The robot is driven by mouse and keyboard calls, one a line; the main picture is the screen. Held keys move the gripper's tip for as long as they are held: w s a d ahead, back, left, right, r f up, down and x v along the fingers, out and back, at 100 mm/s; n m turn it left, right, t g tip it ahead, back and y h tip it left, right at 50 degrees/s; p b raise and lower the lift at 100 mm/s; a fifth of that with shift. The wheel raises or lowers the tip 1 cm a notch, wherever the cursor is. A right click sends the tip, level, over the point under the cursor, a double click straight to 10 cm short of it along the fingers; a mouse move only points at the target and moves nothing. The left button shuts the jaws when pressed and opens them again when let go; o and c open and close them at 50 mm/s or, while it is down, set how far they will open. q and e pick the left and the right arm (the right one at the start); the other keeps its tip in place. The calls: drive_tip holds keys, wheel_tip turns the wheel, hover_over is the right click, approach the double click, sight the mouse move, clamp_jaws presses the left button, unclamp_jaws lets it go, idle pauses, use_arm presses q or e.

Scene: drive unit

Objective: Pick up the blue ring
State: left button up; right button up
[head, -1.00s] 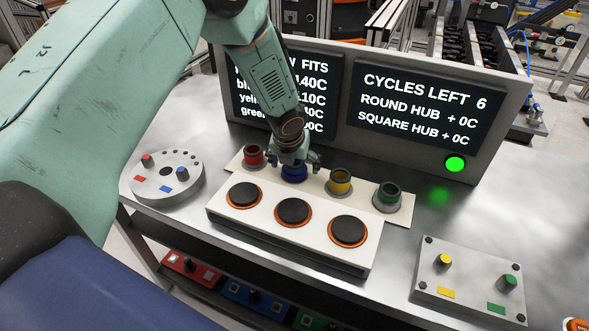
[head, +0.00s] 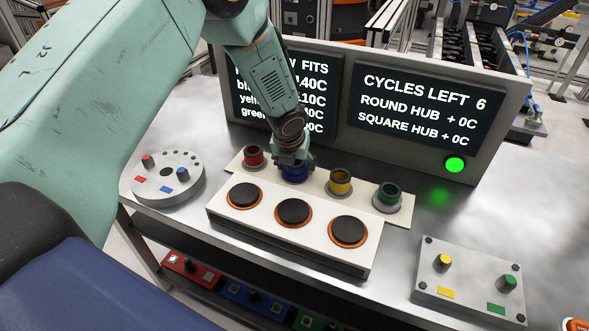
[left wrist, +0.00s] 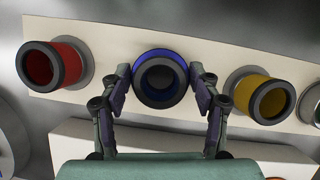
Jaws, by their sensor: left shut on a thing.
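The blue ring (head: 294,174) stands in the row of rings on the pale strip, between the red ring (head: 253,156) and the yellow ring (head: 340,182). My left gripper (head: 293,164) reaches down over it from above and hides much of it. In the left wrist view the blue ring (left wrist: 160,78) sits between the two fingers of my left gripper (left wrist: 160,86), which are shut on its sides. The ring still appears to be at its place on the strip. My right gripper is not in view.
A green ring (head: 387,195) stands at the right end of the strip. A white block with several dark round pads (head: 293,212) lies in front. A round grey fixture (head: 166,178) is at left, a grey plate with knobs (head: 470,278) at right. Screens (head: 425,108) stand behind.

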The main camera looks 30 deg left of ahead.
use_arm(q)
wheel_tip(320, 180, up, 13)
drive_tip(key=p, duration=0.8)
drive_tip(key=shift+w, duration=0.1)
idle(0.5)
